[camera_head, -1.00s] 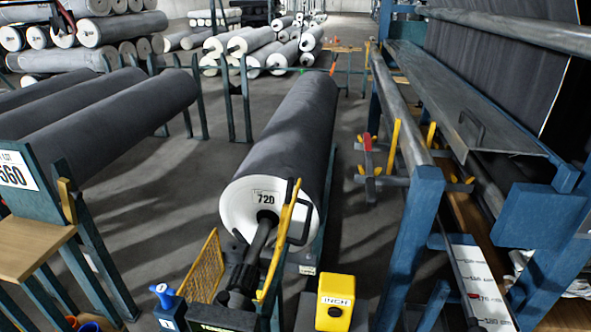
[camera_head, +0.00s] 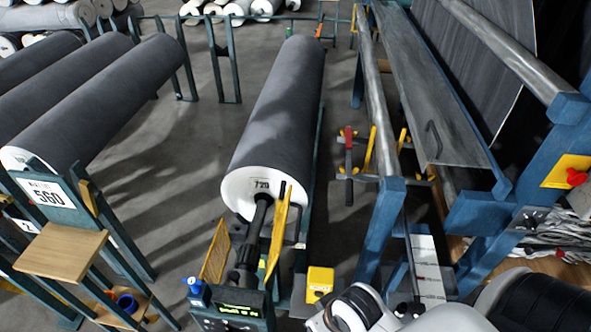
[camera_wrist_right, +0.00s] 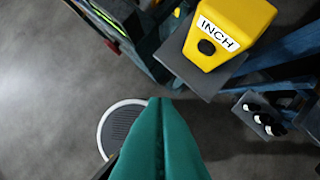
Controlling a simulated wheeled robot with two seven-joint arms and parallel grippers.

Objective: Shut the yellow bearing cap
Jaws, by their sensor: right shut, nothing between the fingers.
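The yellow bearing cap (camera_head: 278,232) looks like a long yellow bar, raised and tilted beside the dark shaft (camera_head: 252,232) at the near end of the grey roll marked 720 (camera_head: 275,125). It stands open, its upper end near the roll's white face. My right gripper shows in the right wrist view as teal fingers (camera_wrist_right: 160,105), shut and empty, over the floor near the yellow INCH box (camera_wrist_right: 233,22). The cap does not show clearly in that view. White and black parts of my right arm show at the lower right of the head view. My left gripper is not in view.
The yellow INCH box (camera_head: 320,282) stands right of the shaft. A yellow mesh guard (camera_head: 215,250) and a control panel (camera_head: 230,312) are on its left and near side. A blue frame (camera_head: 383,225) with a red-handled lever (camera_head: 349,150) stands to the right. Floor is clear left of the roll.

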